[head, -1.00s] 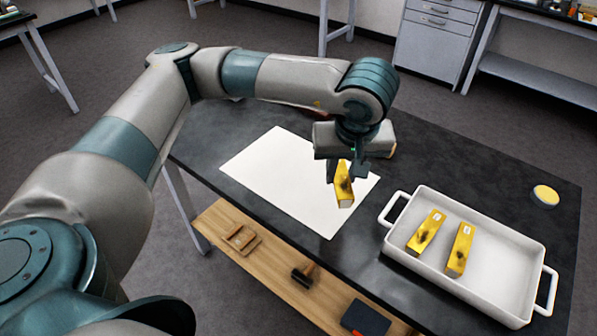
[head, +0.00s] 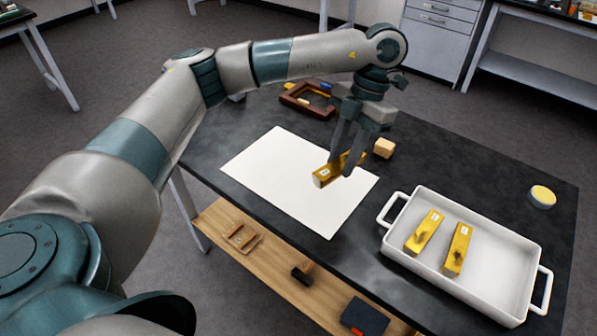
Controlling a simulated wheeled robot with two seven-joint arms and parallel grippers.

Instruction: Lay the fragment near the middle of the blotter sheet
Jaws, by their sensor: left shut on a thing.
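The gilt fragment (head: 325,175) is a yellow-gold bar with a pale end and a small white label. My left gripper (head: 341,167) is shut on it, with the fingers pointing down and the bar sticking out to the left. The white blotter sheet (head: 270,175) lies flat on the dark table. The fragment shows over the sheet's right half; I cannot tell whether it touches the sheet. My right gripper is not in view.
A white tray (head: 500,282) with two similar gold bars (head: 424,231) stands at the right. A brown frame (head: 297,103) and a tan block (head: 384,148) lie behind the sheet. A round yellow-topped tin (head: 542,196) is at the far right. The sheet's left part is clear.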

